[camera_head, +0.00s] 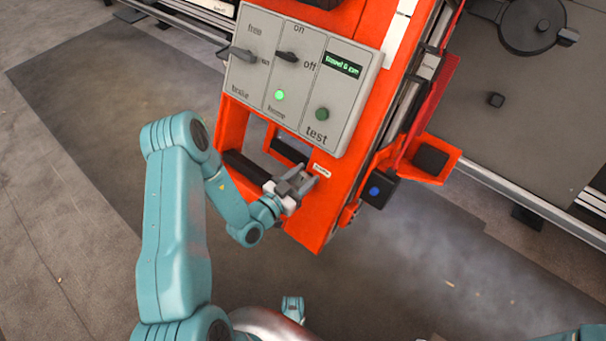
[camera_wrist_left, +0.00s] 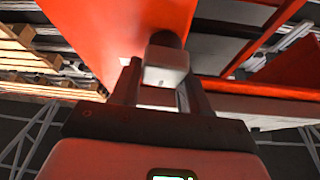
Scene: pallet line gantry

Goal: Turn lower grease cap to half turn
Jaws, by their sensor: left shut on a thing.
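The lower grease cap (camera_wrist_left: 166,66) shows in the left wrist view as a pale grey block on a dark round stem, against the orange frame. My left gripper (camera_head: 297,184) is at the lower part of the orange machine in the head view, next to a small white label (camera_head: 321,171). Its fingers (camera_wrist_left: 162,88) stand on both sides of the cap in the wrist view, shut on it. In the head view the gripper mostly hides the cap. I cannot tell the cap's turn angle. My right gripper is not in view.
A grey control panel (camera_head: 302,79) with brake and home switches, a lit green lamp (camera_head: 280,95) and a test button (camera_head: 322,114) is above the gripper. A black box with a blue button (camera_head: 376,191) stands right of it. Open floor lies below.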

